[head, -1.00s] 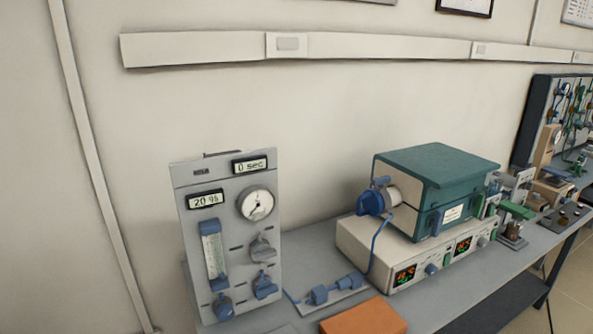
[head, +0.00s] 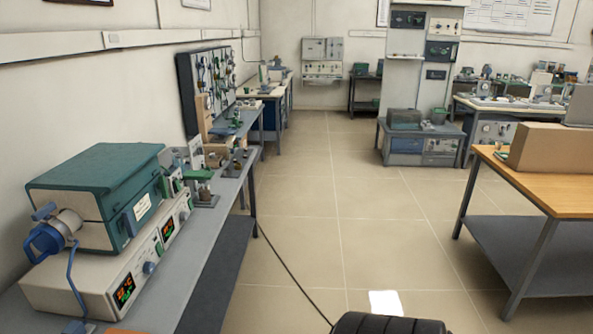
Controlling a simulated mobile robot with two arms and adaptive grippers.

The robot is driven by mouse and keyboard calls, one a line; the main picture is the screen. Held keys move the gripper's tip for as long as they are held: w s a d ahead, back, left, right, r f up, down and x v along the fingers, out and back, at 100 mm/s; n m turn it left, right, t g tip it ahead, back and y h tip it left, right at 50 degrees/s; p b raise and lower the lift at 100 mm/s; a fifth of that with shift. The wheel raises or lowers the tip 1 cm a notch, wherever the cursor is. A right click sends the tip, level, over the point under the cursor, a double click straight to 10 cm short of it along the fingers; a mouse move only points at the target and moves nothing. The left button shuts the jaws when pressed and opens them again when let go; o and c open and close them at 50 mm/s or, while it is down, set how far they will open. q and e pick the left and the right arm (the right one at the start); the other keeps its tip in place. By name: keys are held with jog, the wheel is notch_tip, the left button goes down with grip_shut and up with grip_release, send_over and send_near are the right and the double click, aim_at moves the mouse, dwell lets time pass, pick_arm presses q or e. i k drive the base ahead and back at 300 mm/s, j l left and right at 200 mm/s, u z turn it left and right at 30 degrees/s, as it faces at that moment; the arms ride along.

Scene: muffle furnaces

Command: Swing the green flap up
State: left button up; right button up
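A furnace with a dark green top (head: 95,165) sits on a pale control box (head: 105,275) on the left bench. A blue fitting (head: 45,238) is on its near end. Beyond the furnace, a small device on the same bench carries a flat green piece (head: 198,174). I cannot tell for sure which green part is the flap. Neither of my grippers shows in this view.
The grey bench (head: 180,285) runs along the left wall. A wooden-topped table (head: 490,165) with a cardboard-coloured box (head: 550,147) stands at the right. The tiled floor (head: 335,200) between is mostly open, with a dark cable (head: 287,265) across it.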

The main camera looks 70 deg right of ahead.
aim_at(188, 174)
jog(key=z, duration=1.55)
jog(key=i+l, duration=0.35)
